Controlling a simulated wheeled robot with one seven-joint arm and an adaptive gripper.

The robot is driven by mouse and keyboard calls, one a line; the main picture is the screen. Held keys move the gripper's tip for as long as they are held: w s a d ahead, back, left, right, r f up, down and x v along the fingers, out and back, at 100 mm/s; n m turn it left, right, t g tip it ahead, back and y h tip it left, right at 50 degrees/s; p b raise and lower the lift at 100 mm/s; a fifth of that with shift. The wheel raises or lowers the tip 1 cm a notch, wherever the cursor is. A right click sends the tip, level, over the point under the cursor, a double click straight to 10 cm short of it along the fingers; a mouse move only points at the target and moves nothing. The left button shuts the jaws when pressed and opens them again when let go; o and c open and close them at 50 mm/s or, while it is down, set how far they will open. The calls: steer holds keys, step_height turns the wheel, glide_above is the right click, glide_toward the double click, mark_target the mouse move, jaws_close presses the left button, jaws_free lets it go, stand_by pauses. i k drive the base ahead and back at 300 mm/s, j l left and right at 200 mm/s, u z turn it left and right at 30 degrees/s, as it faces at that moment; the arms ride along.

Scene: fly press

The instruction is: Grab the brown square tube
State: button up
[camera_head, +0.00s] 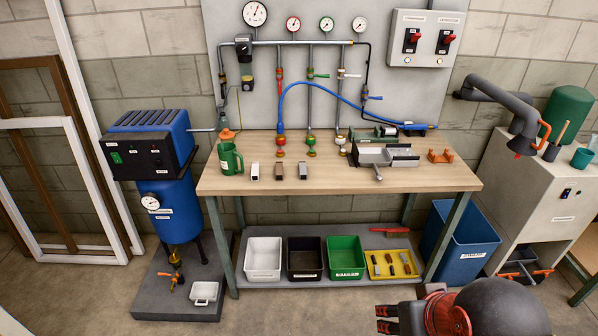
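The brown square tube (279,171) is a short piece lying on the wooden worktop near its front edge, left of the middle. It lies between a white square tube (255,171) on its left and a grey one (303,170) on its right, with gaps on both sides. My gripper (387,319) shows at the bottom edge, right of the middle, with dark fingers carrying orange marks and pointing left. It is in front of the bench, well away from the tube. The frame edge cuts it off, and I cannot tell how far the fingers are apart.
A green jug (230,158) stands left of the tubes. Valves (281,147) hang behind them, and a metal vice-like fixture (385,154) sits to the right. Bins (263,259) fill the lower shelf. A blue machine (166,180) stands left. The floor before the bench is clear.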

mark_target(278, 166)
steer(key=i+j+z, duration=0.25)
steer(key=j, duration=0.25)
steer(key=i+j+z, duration=0.2)
steer(key=j, duration=0.3)
steer(key=i+j+z, duration=0.1)
steer(key=j+z, duration=0.15)
steer(key=j, duration=0.3)
steer(key=i+j+z, duration=0.2)
steer(key=j, duration=0.4)
steer(key=j+z, duration=0.25)
steer(key=j, duration=0.3)
steer(key=k, duration=0.05)
